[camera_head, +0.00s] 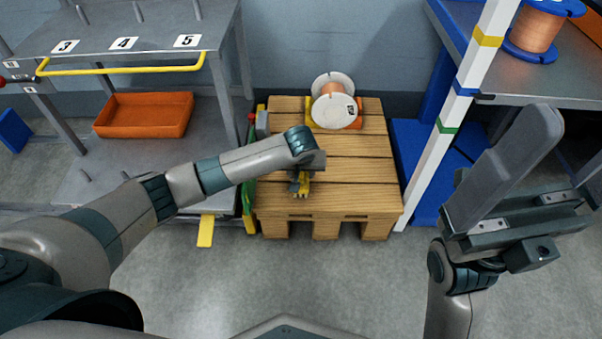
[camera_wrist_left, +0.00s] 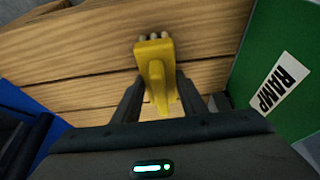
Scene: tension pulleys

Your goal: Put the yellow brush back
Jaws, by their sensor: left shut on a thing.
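The yellow brush (camera_head: 303,188) is in the jaws of my left gripper (camera_head: 304,176), over the front part of the wooden pallet (camera_head: 345,202). In the left wrist view, the brush (camera_wrist_left: 155,68) stands out between the two dark fingers, with its pale bristle end away from the palm, toward the planks. I cannot tell whether the bristles touch the wood. My right gripper (camera_head: 552,150) is raised in the right foreground, apart from the pallet, with a gap between its fingers and nothing in it.
A spool (camera_head: 322,84) of copper wire lies at the pallet's back. A green RAMP board (camera_wrist_left: 290,55) stands beside the pallet. A white post (camera_head: 460,105) with coloured bands rises at the right. An orange bin (camera_head: 146,114) sits on the left rack's lower shelf.

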